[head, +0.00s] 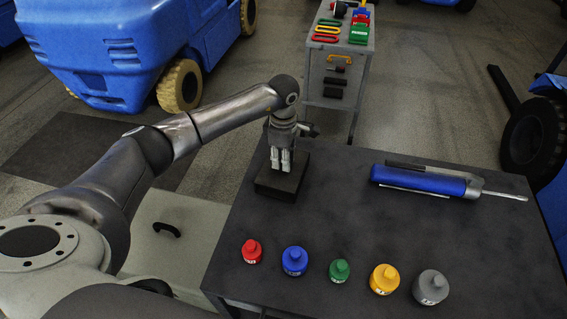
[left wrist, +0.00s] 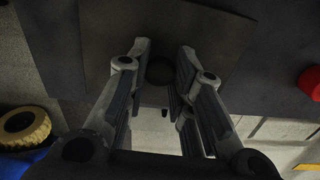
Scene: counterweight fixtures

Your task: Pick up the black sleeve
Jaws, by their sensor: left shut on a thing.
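My left gripper (head: 281,162) points down over a dark square block (head: 278,187) at the far left corner of the dark table. In the left wrist view, the fingers of my left gripper (left wrist: 164,60) stand on both sides of a small dark round thing, the black sleeve (left wrist: 160,71), and are shut on it. The block's flat top (left wrist: 215,40) lies beneath it. In the head view the sleeve is hidden or too dark to tell from the fingers and block. I cannot tell whether the sleeve touches the block. My right gripper is not in view.
Red (head: 252,251), blue (head: 294,261), green (head: 340,271), yellow (head: 384,279) and grey (head: 430,287) weights stand along the table's near side. A blue tool (head: 425,181) lies at the back right. The table's middle (head: 350,225) is clear. A cart (head: 345,55) stands behind.

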